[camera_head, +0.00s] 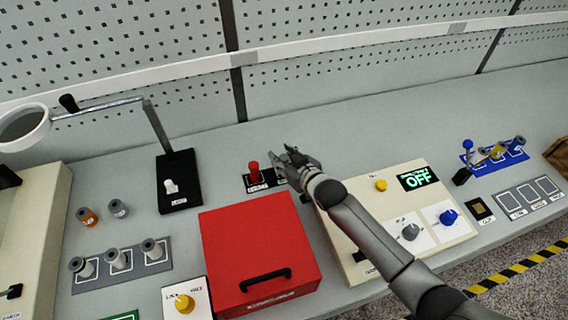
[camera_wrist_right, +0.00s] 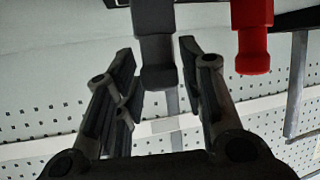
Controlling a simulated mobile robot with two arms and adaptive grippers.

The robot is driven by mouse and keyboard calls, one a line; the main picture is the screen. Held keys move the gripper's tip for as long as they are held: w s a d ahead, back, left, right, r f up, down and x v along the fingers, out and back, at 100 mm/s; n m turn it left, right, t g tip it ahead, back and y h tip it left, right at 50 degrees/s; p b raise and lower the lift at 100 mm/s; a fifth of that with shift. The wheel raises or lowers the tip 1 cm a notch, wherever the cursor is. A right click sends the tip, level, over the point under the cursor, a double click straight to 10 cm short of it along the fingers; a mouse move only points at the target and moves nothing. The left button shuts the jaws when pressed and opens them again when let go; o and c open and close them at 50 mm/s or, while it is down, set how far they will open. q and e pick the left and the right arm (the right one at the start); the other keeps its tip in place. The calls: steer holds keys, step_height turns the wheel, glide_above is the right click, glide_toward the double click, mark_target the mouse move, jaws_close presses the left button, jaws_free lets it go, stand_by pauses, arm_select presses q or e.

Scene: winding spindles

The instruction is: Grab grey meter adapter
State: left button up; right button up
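The grey meter adapter (camera_wrist_right: 155,45) is a dark grey stepped plug in the right wrist view. It stands between the two fingers of my right gripper (camera_wrist_right: 158,75), with the fingertips close to its sides. The gripper looks open around it; I cannot tell whether either finger touches. In the head view my right gripper (camera_head: 288,158) is over the right end of a small black holder (camera_head: 264,186) and hides the grey adapter. A red adapter (camera_head: 254,172) stands beside it in the same holder and also shows in the wrist view (camera_wrist_right: 252,35). My left gripper is not in view.
A red box (camera_head: 258,240) with a black handle lies in front of the holder. A cream panel (camera_head: 375,190) with knobs and an OFF display is at the right, under my right arm. A black lamp stand (camera_head: 178,180) is at the left. A perforated wall (camera_head: 330,30) rises behind.

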jaws_close()
steer(key=shift+r, duration=0.1)
